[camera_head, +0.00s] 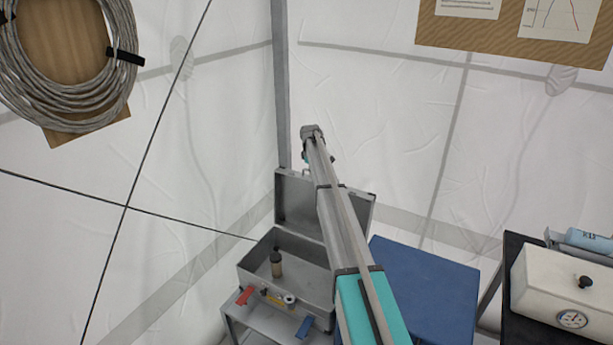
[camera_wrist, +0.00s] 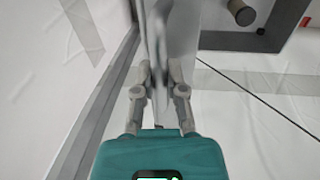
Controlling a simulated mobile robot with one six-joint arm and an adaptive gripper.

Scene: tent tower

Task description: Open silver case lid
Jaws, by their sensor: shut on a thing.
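The silver case (camera_head: 250,262) stands with its lid (camera_head: 296,200) raised, roughly upright at the back of the case.
The case rests on a light stand (camera_head: 250,322) with a red item (camera_head: 244,295), a blue item (camera_head: 305,327) and a white roll (camera_head: 289,299) in front. A blue box (camera_head: 430,285) is right of the case. A tent pole (camera_head: 281,80) rises behind the lid.

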